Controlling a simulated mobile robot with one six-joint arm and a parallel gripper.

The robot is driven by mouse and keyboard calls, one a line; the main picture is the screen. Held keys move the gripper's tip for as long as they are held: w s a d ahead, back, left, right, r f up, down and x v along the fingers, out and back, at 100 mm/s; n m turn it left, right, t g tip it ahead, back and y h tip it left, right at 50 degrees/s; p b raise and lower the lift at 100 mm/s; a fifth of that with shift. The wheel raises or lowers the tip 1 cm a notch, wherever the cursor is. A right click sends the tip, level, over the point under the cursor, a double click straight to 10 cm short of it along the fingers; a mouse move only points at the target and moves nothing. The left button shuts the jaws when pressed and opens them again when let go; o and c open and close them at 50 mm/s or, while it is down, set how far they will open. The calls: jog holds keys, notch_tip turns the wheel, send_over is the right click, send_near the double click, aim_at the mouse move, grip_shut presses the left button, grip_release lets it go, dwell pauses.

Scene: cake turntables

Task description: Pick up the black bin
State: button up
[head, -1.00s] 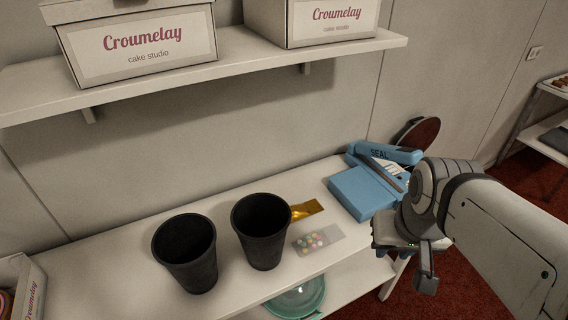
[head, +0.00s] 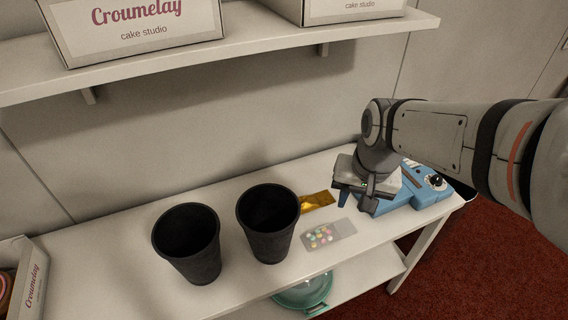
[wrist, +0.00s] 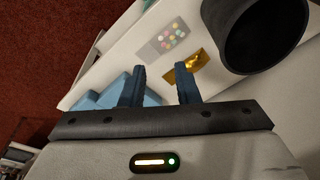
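Two black bins stand upright on the white shelf. The left bin (head: 190,245) is beside the right bin (head: 268,226), with a narrow gap between them. Both look empty, though their bottoms are dark. In the wrist view one black bin (wrist: 262,62) shows at the upper right, beyond the fingers. My gripper (wrist: 160,88) is open, its two blue fingers apart with nothing between them. In the head view my gripper (head: 357,200) hangs to the right of both bins, in front of the blue sealer.
A gold packet (head: 318,201) and a clear bag of coloured candies (head: 326,234) lie right of the bins. The blue sealer (head: 425,190) is at the right end. A higher shelf (head: 250,47) with boxes overhangs the back. A teal bowl (head: 305,292) sits below.

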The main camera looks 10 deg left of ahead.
jog(key=w+a+f+m+g+b, duration=0.1)
jog(key=w+a+f, duration=0.15)
jog(key=a, duration=0.25)
jog(key=w+a+f+g, duration=0.1)
jog(key=a+f, duration=0.3)
jog(key=a, duration=0.2)
jog(key=f, duration=0.6)
jog(key=shift+s+a+f, duration=0.25)
jog(key=shift+s+a, duration=0.05)
jog(key=shift+a, duration=0.05)
jog(key=shift+w+f, duration=0.1)
jog(key=shift+f, duration=0.25)
grip_shut()
